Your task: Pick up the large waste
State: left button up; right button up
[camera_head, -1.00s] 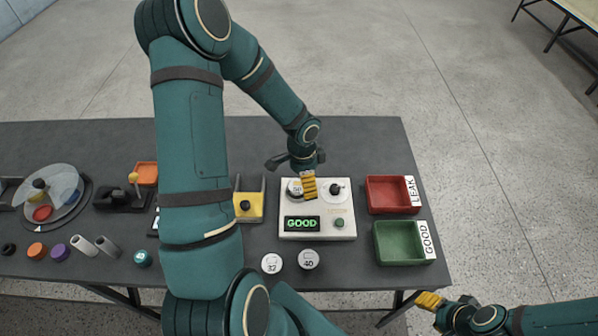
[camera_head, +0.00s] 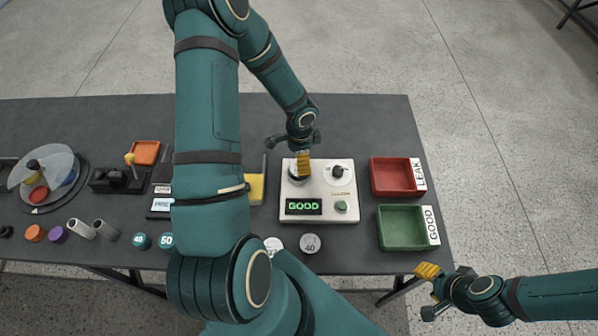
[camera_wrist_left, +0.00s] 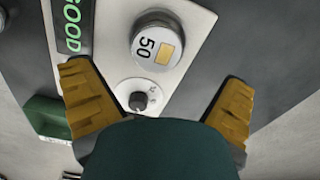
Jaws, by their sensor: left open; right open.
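A round metal part marked 50 (camera_wrist_left: 158,45) sits on the white tester (camera_head: 345,206), near a dark knob. In the head view this part (camera_head: 297,174) is mostly hidden by my left gripper (camera_head: 303,162). My left gripper (camera_wrist_left: 155,88) is open, and in the left wrist view its yellow fingers stand apart, with the part ahead and nothing between them. The tester's screen reads GOOD. My right gripper (camera_head: 430,290) is open and empty, off the table's front right edge. No thing in view is plainly labelled as waste.
A red LEAK tray (camera_head: 373,190) and a green GOOD tray (camera_head: 381,242) stand empty to the right. Discs marked 40 (camera_head: 310,243) and, partly hidden, another (camera_head: 273,245) lie in front of the tester.

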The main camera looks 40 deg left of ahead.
pick_arm(q)
jog(key=f, duration=0.4)
jog(key=shift+s, duration=0.35)
jog(key=shift+f, duration=0.7)
jog(key=c, duration=1.4)
